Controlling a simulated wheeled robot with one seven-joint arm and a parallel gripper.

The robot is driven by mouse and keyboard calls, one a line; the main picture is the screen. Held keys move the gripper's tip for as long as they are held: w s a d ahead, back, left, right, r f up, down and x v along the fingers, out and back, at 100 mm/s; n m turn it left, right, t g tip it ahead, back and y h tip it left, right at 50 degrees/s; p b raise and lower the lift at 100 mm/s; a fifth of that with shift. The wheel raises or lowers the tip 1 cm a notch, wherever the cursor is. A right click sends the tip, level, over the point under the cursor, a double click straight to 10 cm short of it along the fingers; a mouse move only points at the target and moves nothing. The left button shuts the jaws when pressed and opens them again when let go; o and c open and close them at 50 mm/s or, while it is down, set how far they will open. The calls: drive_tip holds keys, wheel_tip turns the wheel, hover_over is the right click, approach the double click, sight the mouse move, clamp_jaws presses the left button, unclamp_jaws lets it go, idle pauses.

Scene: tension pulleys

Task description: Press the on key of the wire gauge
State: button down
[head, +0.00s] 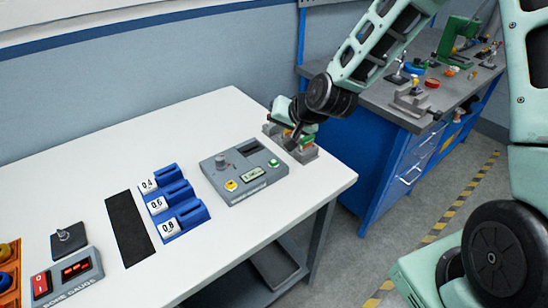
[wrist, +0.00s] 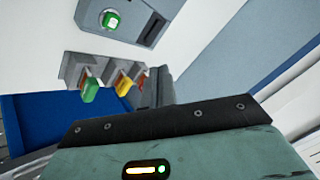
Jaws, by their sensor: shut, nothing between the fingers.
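A small grey box (head: 68,286) at the near left of the white table has gauge lettering on its front, a red key (head: 40,284) and a red lit display (head: 76,268). The first word of the lettering is hard to read and looks like "BORE". A larger grey unit (head: 222,172) in the middle of the table has a knob, a green key (head: 273,163), a yellow key (head: 231,185) and a small display. My gripper (head: 294,146) is shut and empty over the table's far right corner, apart from both. The wrist view shows a grey unit with a green key (wrist: 111,20).
A grey block with coloured levers (head: 306,153) stands at my gripper; it also shows in the wrist view (wrist: 70,68). Blue numbered holders (head: 182,218) and a black mat (head: 130,228) lie between the two units. A blue workbench (head: 372,165) stands at the right.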

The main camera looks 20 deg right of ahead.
sight(276, 164)
drive_tip(key=shift+f, duration=0.1)
wheel_tip(276, 164, down, 9)
drive_tip(key=b, duration=0.7)
idle(2.0)
drive_tip(key=shift+f+b, duration=0.25)
drive_tip(key=shift+b, duration=0.15)
drive_tip(key=shift+f+b, duration=0.35)
drive_tip(key=shift+f, duration=0.05)
idle(0.5)
idle(0.3)
drive_tip(key=shift+r+p, duration=0.65)
drive_tip(key=shift+r, duration=0.2)
drive_tip(key=shift+r+p, duration=2)
drive_tip(key=shift+r, duration=0.5)
